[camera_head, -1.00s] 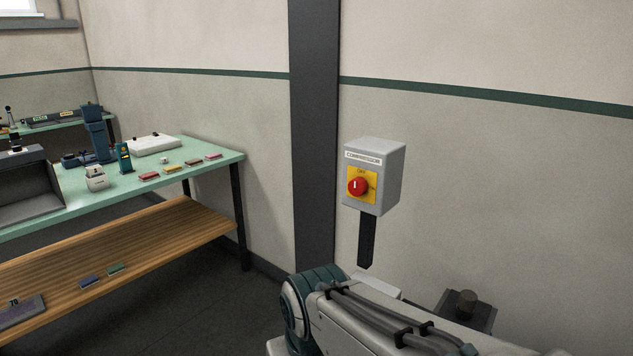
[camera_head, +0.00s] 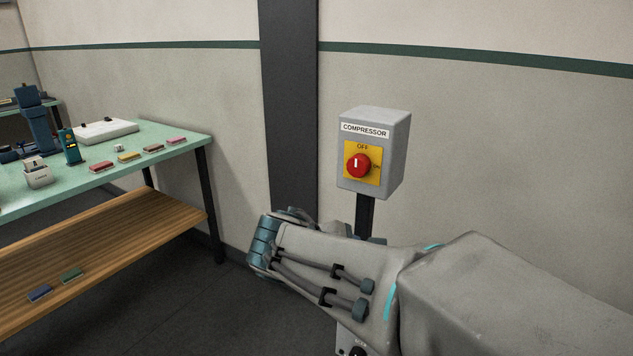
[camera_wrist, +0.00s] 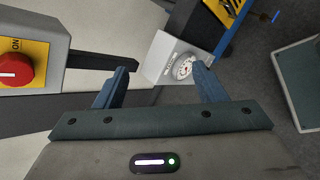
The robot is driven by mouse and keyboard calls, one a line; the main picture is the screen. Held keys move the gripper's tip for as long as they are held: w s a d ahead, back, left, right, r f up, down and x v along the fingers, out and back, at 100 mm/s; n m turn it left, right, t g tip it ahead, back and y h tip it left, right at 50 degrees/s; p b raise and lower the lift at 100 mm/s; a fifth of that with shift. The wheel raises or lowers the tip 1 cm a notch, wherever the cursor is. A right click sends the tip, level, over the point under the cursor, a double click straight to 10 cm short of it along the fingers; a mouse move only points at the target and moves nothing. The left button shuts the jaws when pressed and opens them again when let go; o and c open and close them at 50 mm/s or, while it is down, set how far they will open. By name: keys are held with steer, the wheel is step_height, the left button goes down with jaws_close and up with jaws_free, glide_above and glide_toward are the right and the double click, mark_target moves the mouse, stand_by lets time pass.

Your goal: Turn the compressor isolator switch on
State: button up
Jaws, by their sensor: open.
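The compressor isolator switch (camera_head: 373,155) is a grey box labelled COMPRESSOR on a dark post. Its red knob (camera_head: 358,165) sits on a yellow plate, with OFF above and ON at the right. The knob's white mark stands upright, toward OFF. In the wrist view the red knob (camera_wrist: 13,70) shows at the left edge, partly cut off. My gripper (camera_wrist: 157,82) is open there, with nothing between its fingers, to the right of the switch box and apart from the knob.
A green-topped bench (camera_head: 120,160) with small items and a wooden lower shelf (camera_head: 110,250) stands at the left. A dark column (camera_head: 290,120) rises left of the switch. In the wrist view, a pale box with a round dial (camera_wrist: 172,60) lies beyond the fingers.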

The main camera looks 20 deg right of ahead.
steer(key=w+r+n+t+h+b, duration=0.2)
steer(key=w+r+n+t+h, duration=0.1)
steer(key=w+n, duration=0.2)
steer(key=n+t+h+b, duration=0.2)
steer(key=n+t, duration=0.2)
steer(key=n, duration=0.1)
glide_toward(356, 168)
steer(key=x, duration=0.9)
steer(key=shift+p, duration=0.4)
steer(key=c, duration=1)
